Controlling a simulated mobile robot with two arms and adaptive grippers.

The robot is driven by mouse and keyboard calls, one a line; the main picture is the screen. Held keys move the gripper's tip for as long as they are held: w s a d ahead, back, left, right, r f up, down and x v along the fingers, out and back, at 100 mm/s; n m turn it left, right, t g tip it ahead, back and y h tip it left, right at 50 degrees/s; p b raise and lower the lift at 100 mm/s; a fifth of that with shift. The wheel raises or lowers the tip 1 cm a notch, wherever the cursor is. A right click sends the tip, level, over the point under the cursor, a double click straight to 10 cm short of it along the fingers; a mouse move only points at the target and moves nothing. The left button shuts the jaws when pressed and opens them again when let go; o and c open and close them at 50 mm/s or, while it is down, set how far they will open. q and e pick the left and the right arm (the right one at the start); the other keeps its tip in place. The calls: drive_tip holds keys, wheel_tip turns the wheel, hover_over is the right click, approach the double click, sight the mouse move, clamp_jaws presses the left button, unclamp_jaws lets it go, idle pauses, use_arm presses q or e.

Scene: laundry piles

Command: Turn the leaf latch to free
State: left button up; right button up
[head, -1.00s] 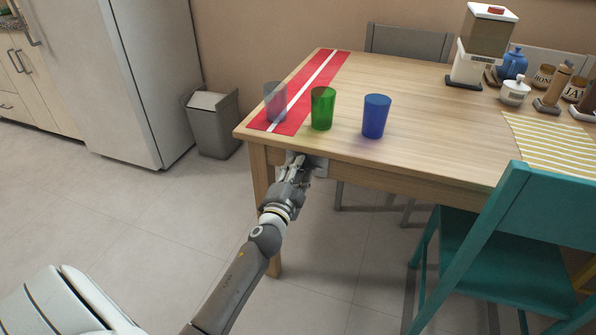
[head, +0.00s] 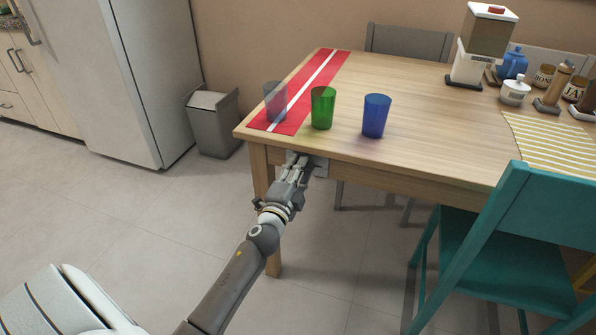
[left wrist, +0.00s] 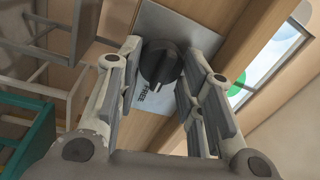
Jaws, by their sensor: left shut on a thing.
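The leaf latch is a dark round knob (left wrist: 160,62) on a pale metal plate (left wrist: 150,22) under the table edge. In the left wrist view the word FREE is printed on the plate, and the knob's white mark points toward that word. My left gripper (left wrist: 163,72) has its two fingers on either side of the knob and is shut on it. In the head view the gripper (head: 298,165) reaches under the table's front edge and mostly hides the knob; part of the plate (head: 321,168) shows beside it. My right gripper is out of view.
On the wooden table (head: 430,125), a clear cup (head: 275,103), a green cup (head: 322,108) and a blue cup (head: 376,116) stand near the edge above my gripper. The clear cup is on a red-and-white strip (head: 308,85). A teal chair (head: 510,215) stands at the right.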

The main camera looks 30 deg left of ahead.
use_arm(q)
drive_tip(key=o, duration=1)
drive_tip(key=shift+o, duration=0.2)
drive_tip(key=v, duration=1.2)
drive_tip(key=shift+d, duration=0.1)
